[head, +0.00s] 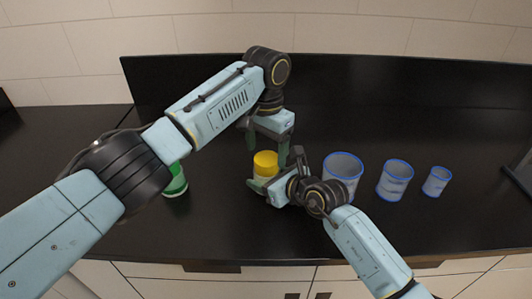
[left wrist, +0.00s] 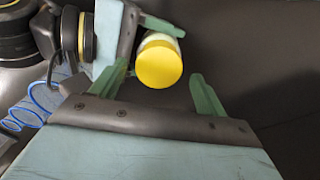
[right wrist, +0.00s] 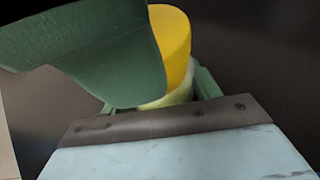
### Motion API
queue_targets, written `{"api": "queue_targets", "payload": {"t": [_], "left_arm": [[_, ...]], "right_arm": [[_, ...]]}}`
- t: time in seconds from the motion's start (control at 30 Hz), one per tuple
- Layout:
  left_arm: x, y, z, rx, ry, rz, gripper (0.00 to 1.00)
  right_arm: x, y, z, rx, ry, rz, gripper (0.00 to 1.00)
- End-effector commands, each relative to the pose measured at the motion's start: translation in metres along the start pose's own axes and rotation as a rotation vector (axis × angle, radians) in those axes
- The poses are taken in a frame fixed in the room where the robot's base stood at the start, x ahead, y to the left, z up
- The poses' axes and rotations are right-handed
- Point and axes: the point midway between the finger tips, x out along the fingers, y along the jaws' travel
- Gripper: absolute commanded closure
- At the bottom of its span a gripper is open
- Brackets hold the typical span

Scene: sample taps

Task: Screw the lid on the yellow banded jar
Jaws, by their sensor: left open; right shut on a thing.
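A yellow lid (head: 265,160) sits on top of the pale jar (right wrist: 178,96), which stands upright on the dark counter. The lid's round top faces my left wrist camera (left wrist: 158,65). Whether its thread is engaged cannot be told. My right gripper (head: 267,186) is low at the counter, shut on the jar's body below the lid. One green finger hides part of the jar in the right wrist view. My left gripper (head: 268,150) points down over the lid, open and empty, its two fingers (left wrist: 158,88) spread to either side of it. The jar's yellow band is not clearly visible.
A green-topped jar (head: 175,180) stands to the left, partly behind my left arm. To the right stand three blue-rimmed containers: a large one (head: 343,168), a medium one (head: 394,182) and a small one (head: 436,182). The dark counter (head: 225,222) is clear in front.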

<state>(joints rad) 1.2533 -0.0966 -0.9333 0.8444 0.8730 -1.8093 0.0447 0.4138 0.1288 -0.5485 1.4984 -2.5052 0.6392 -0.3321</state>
Motion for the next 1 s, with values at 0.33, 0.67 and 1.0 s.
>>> {"api": "queue_targets", "payload": {"t": [0.33, 0.67, 1.0], "left_arm": [[-0.025, 0.004, -0.001, 0.006, 0.003, 0.005, 0.21], [-0.042, 0.002, -0.002, -0.136, 0.005, 0.001, 0.32], [-0.06, 0.002, -0.001, -0.314, 0.002, 0.002, 0.32]], "right_arm": [[0.001, 0.002, -0.001, 0.0, 0.004, 0.003, 1.0], [0.001, 0.002, -0.001, 0.0, 0.003, 0.003, 1.0], [0.0, 0.001, -0.001, 0.0, 0.003, 0.002, 1.0]]}}
